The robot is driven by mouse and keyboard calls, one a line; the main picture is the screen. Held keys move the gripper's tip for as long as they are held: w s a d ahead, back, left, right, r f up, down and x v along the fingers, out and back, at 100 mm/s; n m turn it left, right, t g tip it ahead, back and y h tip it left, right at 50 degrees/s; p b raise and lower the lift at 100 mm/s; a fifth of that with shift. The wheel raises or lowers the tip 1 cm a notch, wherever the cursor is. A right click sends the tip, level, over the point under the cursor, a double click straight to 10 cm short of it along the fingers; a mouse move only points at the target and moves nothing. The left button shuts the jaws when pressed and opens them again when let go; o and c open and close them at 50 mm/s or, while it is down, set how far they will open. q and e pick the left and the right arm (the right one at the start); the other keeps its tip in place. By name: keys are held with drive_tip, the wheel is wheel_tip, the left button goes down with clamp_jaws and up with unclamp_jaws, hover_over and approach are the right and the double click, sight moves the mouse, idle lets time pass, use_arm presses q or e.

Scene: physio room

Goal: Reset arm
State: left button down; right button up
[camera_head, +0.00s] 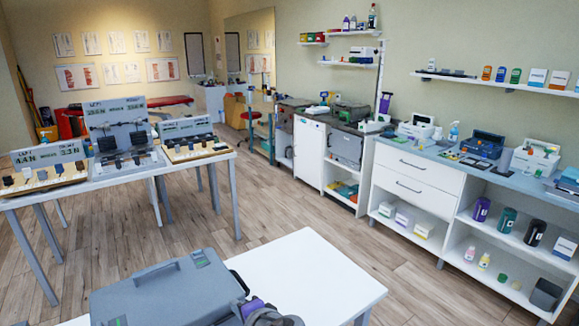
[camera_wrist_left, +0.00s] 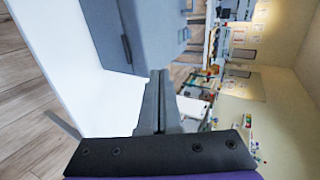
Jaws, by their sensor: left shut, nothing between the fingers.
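My left gripper (camera_wrist_left: 160,80) shows in the left wrist view with its two grey fingers together and nothing between them. In the head view, part of my left gripper (camera_head: 262,313) shows at the bottom edge, beside the right end of a grey case. The grey case (camera_head: 165,290) has a handle on top and stands on a white table (camera_head: 325,275). The case also shows in the left wrist view (camera_wrist_left: 100,30), close beside the fingers; I cannot tell if they touch it. My right gripper is not in view.
A table with force-gauge displays (camera_head: 118,130) stands at the left. A long counter (camera_head: 440,155) with boxes and shelves runs along the right wall. The white table's right part is bare. Wooden floor (camera_head: 250,210) is open between the furniture.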

use_arm(q)
drive_tip(key=s+a+f+n+g+h+p, duration=0.35)
drive_tip(key=s+a+f+n, duration=0.2)
drive_tip(key=s+a, duration=0.4)
drive_tip(key=s+d+f+n+h+p, duration=0.1)
drive_tip(key=s+f+n, duration=0.1)
drive_tip(key=s, duration=0.3)
drive_tip(key=s+d+f+n+h+p, duration=0.1)
drive_tip(key=s+f+n+h, duration=0.1)
drive_tip(key=s, duration=0.4)
drive_tip(key=shift+s+d+f+n+g, duration=0.25)
drive_tip(key=shift+d+n+g, duration=0.2)
drive_tip(key=shift+n, duration=0.3)
idle(1.2)
